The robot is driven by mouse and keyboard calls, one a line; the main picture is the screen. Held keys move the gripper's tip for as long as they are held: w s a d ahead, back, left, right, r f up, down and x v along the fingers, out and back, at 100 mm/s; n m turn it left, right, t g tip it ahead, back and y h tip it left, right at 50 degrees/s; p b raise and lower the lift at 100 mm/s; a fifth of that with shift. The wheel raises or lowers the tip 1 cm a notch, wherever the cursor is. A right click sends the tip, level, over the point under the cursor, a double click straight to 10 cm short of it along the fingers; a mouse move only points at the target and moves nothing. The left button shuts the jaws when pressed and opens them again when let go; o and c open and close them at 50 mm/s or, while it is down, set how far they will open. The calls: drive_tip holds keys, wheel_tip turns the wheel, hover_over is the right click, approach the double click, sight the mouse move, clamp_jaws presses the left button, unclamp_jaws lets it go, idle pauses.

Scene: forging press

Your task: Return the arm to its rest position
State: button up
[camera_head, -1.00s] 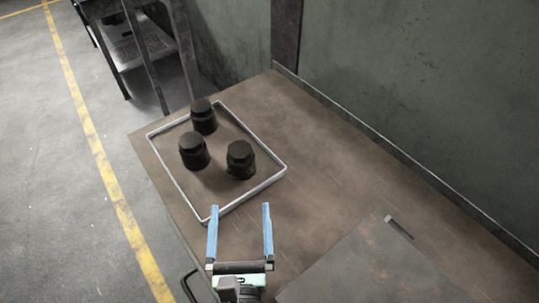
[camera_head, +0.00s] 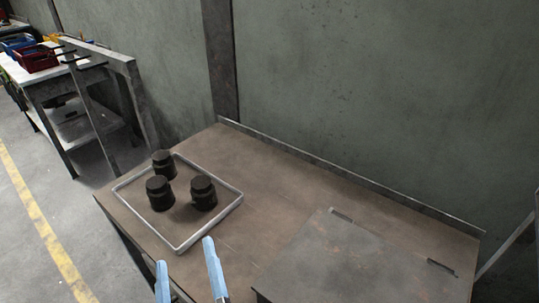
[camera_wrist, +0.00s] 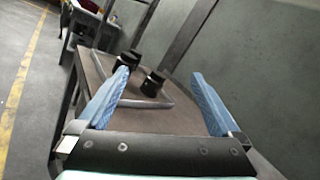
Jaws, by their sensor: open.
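My gripper (camera_head: 188,268) is at the bottom of the head view, its two blue fingers apart with nothing between them. In the wrist view my gripper (camera_wrist: 158,88) also shows wide open and empty. Three dark stepped cylinders stand upright inside a light-rimmed square tray (camera_head: 210,236) on the brown table: one at the back (camera_head: 164,164), one at the left (camera_head: 160,194) and one at the right (camera_head: 203,193). My fingers are in front of the tray, apart from the cylinders. The rest of my arm is out of the head view.
The brown table (camera_head: 290,180) has a raised back edge along a green-grey wall (camera_head: 370,80). A flat metal plate (camera_head: 350,265) lies at its front right. A bench (camera_head: 75,90) with red and blue bins stands at the far left. The table's middle is bare.

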drive_tip(key=w+d+r+n+t, duration=0.25)
drive_tip(key=r+n, duration=0.65)
drive_tip(key=r, duration=0.5)
drive_tip(key=w+d+r+n+t, duration=0.1)
drive_tip(key=d+r+n+t, duration=0.15)
drive_tip(key=r+n, duration=0.95)
drive_tip(key=s+d+r+n+t+h, duration=0.2)
drive_tip(key=s+d+r+n+h, duration=0.15)
drive_tip(key=r, duration=0.55)
drive_tip(key=s+d+r+n+t+h, duration=0.25)
drive_tip(key=s+d+r, duration=0.2)
drive_tip(key=r, duration=0.55)
wheel_tip(320, 180, up, 14)
drive_tip(key=w+p, duration=0.1)
drive_tip(key=p, duration=1.4)
drive_tip(key=shift+w+g+p, duration=0.2)
drive_tip(key=shift+g+p, duration=0.15)
